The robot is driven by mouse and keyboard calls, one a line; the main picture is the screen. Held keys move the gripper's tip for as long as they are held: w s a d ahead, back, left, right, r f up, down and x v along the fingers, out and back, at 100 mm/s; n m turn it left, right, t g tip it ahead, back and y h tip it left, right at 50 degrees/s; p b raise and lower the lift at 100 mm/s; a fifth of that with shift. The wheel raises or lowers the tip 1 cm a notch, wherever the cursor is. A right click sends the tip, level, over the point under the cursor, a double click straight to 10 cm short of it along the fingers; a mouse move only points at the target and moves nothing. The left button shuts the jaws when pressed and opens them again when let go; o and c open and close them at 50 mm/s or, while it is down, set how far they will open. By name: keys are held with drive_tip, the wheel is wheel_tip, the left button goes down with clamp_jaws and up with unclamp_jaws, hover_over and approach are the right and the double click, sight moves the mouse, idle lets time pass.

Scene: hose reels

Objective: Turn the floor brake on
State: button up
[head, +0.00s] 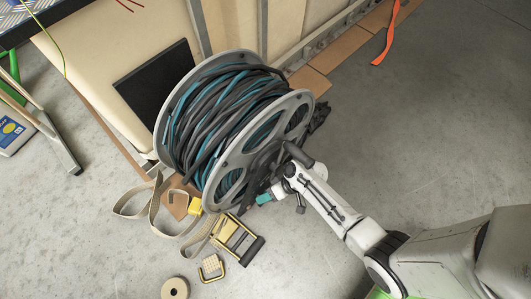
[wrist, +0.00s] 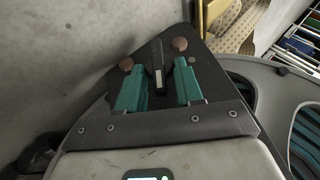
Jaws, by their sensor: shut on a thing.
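The hose reel (head: 250,140) stands on the floor with grey side discs and dark and teal hose wound on it. My gripper (head: 265,198) is low at the reel's near disc, with a teal finger showing. In the wrist view, my gripper's two teal fingers (wrist: 160,88) stand on either side of a narrow black lever (wrist: 158,65) with a pale strip, which I take to be the floor brake. They are shut on it. A dark plate with two brown round knobs lies around it. The lever's lower end is hidden, and its on or off setting cannot be told.
A beige strap (head: 140,205), a yellow and black ratchet piece (head: 237,240), a yellow buckle (head: 211,268) and a tape roll (head: 175,288) lie on the floor. A cream panel (head: 105,45) stands behind the reel. The floor at right is mostly clear.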

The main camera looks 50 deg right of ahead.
drive_tip(key=y, duration=0.2)
drive_tip(key=shift+d+f+m+y+b, duration=0.2)
drive_tip(key=shift+d+m+y+b, duration=0.1)
drive_tip(key=shift+m, duration=0.1)
drive_tip(key=shift+f+y, duration=0.1)
drive_tip(key=shift+y, duration=0.6)
drive_tip(key=shift+s+f+t+y, duration=0.1)
drive_tip(key=shift+f+t+y, duration=0.05)
drive_tip(key=shift+t+y, duration=0.15)
drive_tip(key=o, duration=1)
